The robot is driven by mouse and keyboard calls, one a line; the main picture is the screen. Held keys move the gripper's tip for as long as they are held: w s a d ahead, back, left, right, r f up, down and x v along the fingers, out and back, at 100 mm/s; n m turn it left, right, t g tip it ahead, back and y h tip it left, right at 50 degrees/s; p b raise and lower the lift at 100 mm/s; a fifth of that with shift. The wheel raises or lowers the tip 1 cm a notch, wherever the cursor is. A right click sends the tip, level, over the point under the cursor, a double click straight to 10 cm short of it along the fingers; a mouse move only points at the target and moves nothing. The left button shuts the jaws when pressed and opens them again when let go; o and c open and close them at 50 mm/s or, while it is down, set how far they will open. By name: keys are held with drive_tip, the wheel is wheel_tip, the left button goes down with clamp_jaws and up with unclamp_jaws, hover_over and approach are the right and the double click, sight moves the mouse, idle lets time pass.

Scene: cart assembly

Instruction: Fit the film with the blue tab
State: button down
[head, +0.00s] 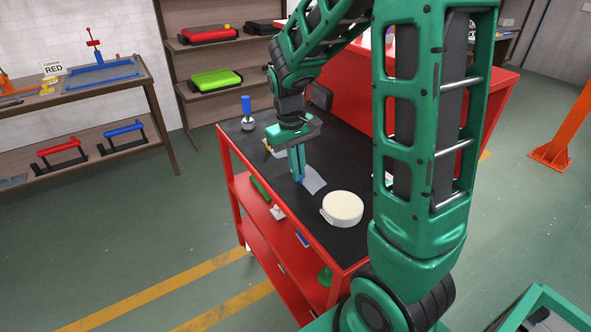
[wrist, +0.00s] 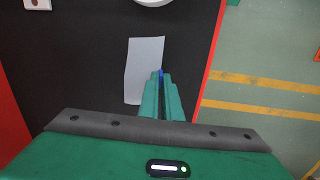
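The film (head: 315,181) is a pale grey sheet over the black top of the red cart. In the wrist view the film (wrist: 143,68) extends to the left of my fingertips. Its small blue tab (wrist: 161,72) shows at the fingertips. My gripper (head: 300,180) points down with its two fingers close together, and in the wrist view my gripper (wrist: 160,76) appears shut on the tab. Whether the film touches the cart top is unclear. A cream round body (head: 343,208) sits on the cart near the film, and its edge shows in the wrist view (wrist: 155,2).
A blue-handled tool (head: 247,112) stands upright at the cart's far left corner. A pale item is partly hidden behind my gripper. The red cart (head: 231,160) has lower shelves with small parts. A bench (head: 105,82) and a shelf rack (head: 200,45) stand behind.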

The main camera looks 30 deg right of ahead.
drive_tip(key=shift+r, duration=2)
drive_tip(key=shift+s, duration=0.1)
